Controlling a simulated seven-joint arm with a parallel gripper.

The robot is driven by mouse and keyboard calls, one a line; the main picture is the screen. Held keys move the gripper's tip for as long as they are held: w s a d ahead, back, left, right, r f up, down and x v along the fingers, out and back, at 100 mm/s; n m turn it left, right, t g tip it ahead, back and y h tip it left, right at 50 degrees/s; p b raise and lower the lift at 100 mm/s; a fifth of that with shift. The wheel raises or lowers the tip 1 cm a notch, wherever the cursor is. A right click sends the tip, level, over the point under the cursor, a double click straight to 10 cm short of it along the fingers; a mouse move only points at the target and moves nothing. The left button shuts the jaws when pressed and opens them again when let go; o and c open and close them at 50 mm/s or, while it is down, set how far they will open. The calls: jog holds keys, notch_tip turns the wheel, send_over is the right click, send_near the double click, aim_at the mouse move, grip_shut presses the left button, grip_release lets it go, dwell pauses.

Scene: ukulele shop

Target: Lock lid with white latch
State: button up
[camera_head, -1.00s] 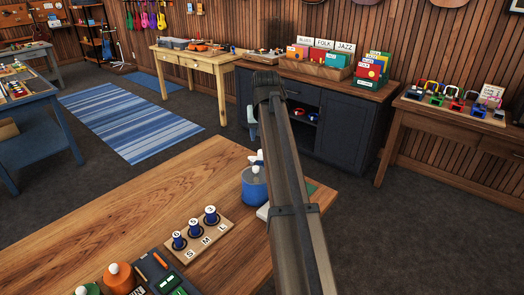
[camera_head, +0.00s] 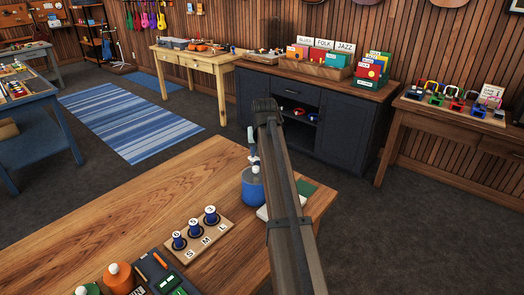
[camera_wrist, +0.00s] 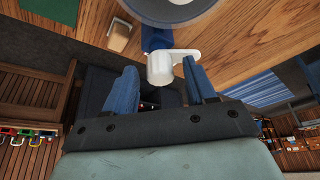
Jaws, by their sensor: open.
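A blue canister (camera_head: 252,188) stands on the wooden table, partly hidden behind my arm in the head view. A white latch (camera_head: 254,162) shows at its top. In the wrist view the white latch (camera_wrist: 160,69) has a rounded block and a short arm reaching right. My gripper (camera_wrist: 160,88) is open, its two blue fingers on either side of the latch block. A gap shows on the left side; I cannot tell whether the right finger touches it. In the head view my arm hides most of the gripper.
An orange container (camera_head: 119,279) and a dark tray (camera_head: 155,270) lie nearer. A green sheet (camera_head: 306,187) lies at the table's right end. The table's middle left is clear.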

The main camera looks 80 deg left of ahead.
jog(key=shift+c, duration=0.4)
grip_shut()
jog(key=n+g, duration=0.1)
jog(key=n, duration=0.2)
jog(key=shift+w+a+n, duration=0.1)
jog(key=shift+w+n, duration=0.05)
jog(key=shift+n, duration=0.25)
jog(key=n+g, duration=0.1)
jog(key=n, duration=0.1)
jog(key=n+g+h, duration=0.1)
jog(key=n, duration=0.1)
jog(key=shift+w+a+n, duration=0.1)
jog(key=shift+n, duration=0.2)
jog(key=n+g+h, duration=0.1)
jog(key=n, duration=0.3)
jog(key=shift+a, duration=0.1)
jog(key=shift+n+g+h, duration=0.3)
jog(key=shift+n+h, duration=0.5)
jog(key=shift+n, duration=0.9)
